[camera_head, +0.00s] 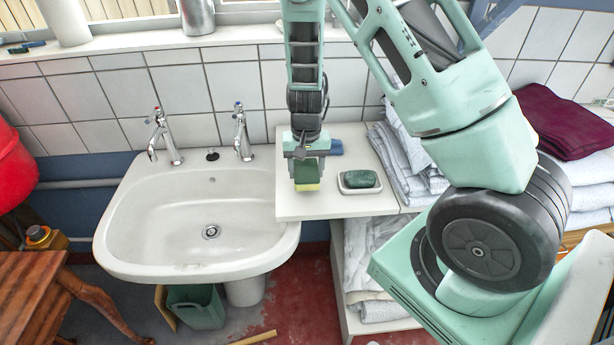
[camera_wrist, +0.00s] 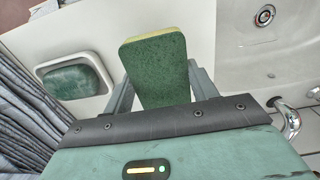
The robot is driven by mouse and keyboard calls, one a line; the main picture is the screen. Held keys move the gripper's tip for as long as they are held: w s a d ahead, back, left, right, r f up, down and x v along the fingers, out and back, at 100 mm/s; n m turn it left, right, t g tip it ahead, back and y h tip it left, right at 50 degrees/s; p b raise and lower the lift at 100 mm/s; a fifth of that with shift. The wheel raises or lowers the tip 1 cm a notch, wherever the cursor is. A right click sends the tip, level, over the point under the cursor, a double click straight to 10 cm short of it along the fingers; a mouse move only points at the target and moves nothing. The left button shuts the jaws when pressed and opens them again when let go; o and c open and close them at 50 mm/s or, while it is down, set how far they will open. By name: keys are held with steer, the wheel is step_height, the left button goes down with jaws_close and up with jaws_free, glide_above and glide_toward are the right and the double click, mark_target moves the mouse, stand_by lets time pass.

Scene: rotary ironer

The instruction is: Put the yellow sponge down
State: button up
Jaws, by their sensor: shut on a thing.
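The yellow sponge (camera_head: 307,186) has a green scouring side and a yellow side. My gripper (camera_head: 306,168) is shut on it, pointing down over the white shelf top beside the sink. In the wrist view the sponge (camera_wrist: 157,68) shows its green face, with a yellow edge at its far end, between the two fingers of my gripper (camera_wrist: 160,85). The sponge's lower end is near the shelf top (camera_head: 300,207). I cannot tell whether it touches the surface.
A soap dish (camera_head: 344,188) with green soap (camera_head: 359,179) stands right of the gripper. A blue item (camera_head: 336,147) lies behind it. The sink (camera_head: 150,225) with two taps is at left. Folded towels (camera_head: 402,165) are at right. The shelf's front strip is bare.

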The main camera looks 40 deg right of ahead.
mark_target(306, 170)
steer(key=shift+f, duration=1.55)
steer(key=shift+f, duration=0.2)
steer(key=o, duration=0.9)
steer(key=shift+o, duration=0.2)
steer(key=shift+r, duration=0.2)
